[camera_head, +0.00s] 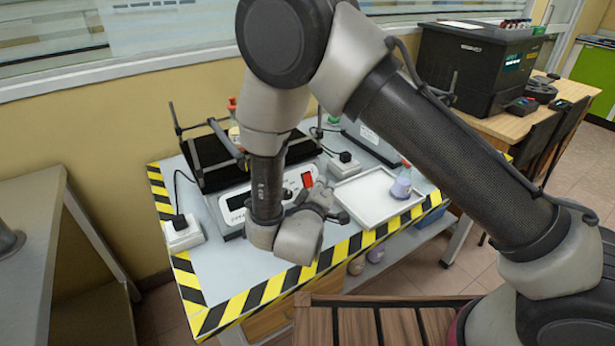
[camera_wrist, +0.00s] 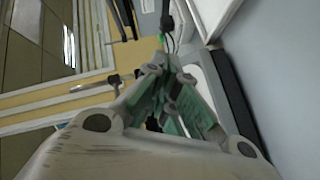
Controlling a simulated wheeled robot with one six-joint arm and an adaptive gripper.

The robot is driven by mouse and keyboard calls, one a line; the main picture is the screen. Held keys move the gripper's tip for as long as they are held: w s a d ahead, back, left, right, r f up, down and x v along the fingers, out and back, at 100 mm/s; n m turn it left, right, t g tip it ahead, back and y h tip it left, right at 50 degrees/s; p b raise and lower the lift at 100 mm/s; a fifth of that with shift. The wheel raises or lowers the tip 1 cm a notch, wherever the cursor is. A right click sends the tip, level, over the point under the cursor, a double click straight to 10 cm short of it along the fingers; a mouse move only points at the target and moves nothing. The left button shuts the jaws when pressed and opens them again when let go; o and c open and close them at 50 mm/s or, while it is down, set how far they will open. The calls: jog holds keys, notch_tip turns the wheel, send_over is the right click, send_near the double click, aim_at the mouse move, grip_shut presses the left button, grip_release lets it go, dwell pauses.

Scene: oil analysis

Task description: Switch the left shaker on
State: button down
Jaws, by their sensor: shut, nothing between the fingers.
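The left shaker (camera_head: 212,165) stands on the bench in the head view, with a black rack on top and a pale front panel with a small display (camera_head: 238,200). A red switch (camera_head: 307,179) shows at the right end of that panel. My gripper (camera_head: 325,196) is close in front of the switch; contact cannot be told. My arm hides the middle of the shaker. In the wrist view my gripper's green-padded fingers (camera_wrist: 172,72) are together and empty. A pale casing with a dark edge is close to their right. The switch cannot be made out there.
A white tray (camera_head: 352,208) with a flask of purple liquid (camera_head: 402,183) lies right of my gripper. White sockets (camera_head: 183,232) with plugs and cables flank the shaker. Another grey device is partly hidden behind my arm. The bench's striped front edge (camera_head: 262,293) is clear.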

aim_at(308, 180)
jog(key=shift+w+a+f, duration=0.35)
jog(key=shift+w+a, duration=0.15)
jog(key=shift+w, duration=0.2)
jog(key=shift+w+a+f, duration=0.3)
jog(key=shift+w+a, duration=0.15)
jog(key=shift+w, duration=0.25)
jog(key=shift+w+a, duration=0.1)
dwell(0.4)
jog(key=shift+w+a+f, duration=0.15)
jog(key=shift+w, duration=0.05)
